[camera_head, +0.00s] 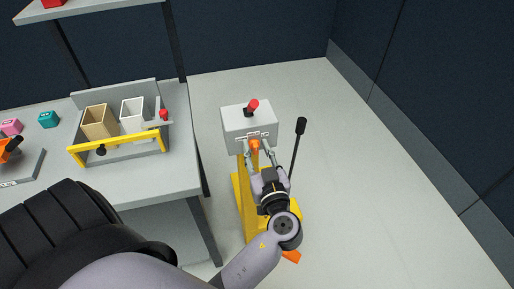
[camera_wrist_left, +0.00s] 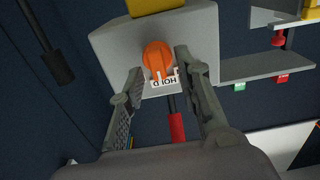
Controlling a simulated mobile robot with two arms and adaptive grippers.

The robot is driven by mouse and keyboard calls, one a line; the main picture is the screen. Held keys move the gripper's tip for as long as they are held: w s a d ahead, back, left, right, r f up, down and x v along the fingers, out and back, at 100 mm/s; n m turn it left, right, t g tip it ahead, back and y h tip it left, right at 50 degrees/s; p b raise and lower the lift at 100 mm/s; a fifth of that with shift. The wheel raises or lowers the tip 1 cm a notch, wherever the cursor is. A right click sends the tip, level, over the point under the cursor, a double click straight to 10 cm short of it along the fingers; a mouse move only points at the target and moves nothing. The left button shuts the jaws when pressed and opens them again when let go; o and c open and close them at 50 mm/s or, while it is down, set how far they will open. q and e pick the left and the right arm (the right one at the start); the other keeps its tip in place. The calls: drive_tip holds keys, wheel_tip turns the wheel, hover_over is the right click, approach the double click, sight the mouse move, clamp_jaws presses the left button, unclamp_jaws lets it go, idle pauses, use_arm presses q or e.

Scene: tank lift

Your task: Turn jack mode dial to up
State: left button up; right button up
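The jack's grey control box (camera_head: 249,120) stands on a yellow post and base. The orange mode dial (camera_head: 255,146) is on its front face. The dial also shows in the left wrist view (camera_wrist_left: 156,55), with its white mark pointing at the HOLD label (camera_wrist_left: 164,81), which appears upside down there. My left gripper (camera_head: 257,149) is open in front of the box, one finger on each side of the dial. In the left wrist view my left gripper (camera_wrist_left: 160,63) shows gaps between its fingers and the dial; I cannot tell whether either touches. My right gripper is not in view.
A red-tipped lever (camera_head: 252,104) rises from the box top. A black-gripped bar (camera_head: 299,128) stands close to the right of my left gripper. A grey bench (camera_head: 180,180) with a yellow-fronted holder (camera_head: 118,150) is on the left. Open floor (camera_head: 380,220) lies right.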

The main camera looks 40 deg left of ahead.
use_arm(q)
drive_tip(key=c, duration=0.7)
clamp_jaws()
drive_tip(key=shift+m, duration=0.3)
drive_tip(key=shift+w+m+b, duration=0.1)
drive_tip(key=shift+m+b, duration=0.25)
drive_tip(key=shift+m, duration=0.25)
drive_tip(key=shift+w+d+f+m, duration=0.1)
drive_tip(key=shift+w+m, duration=0.05)
drive_tip(key=shift+m, duration=1.65)
drive_tip(key=shift+w+d+f+m, duration=0.1)
drive_tip(key=shift+m, duration=1.7)
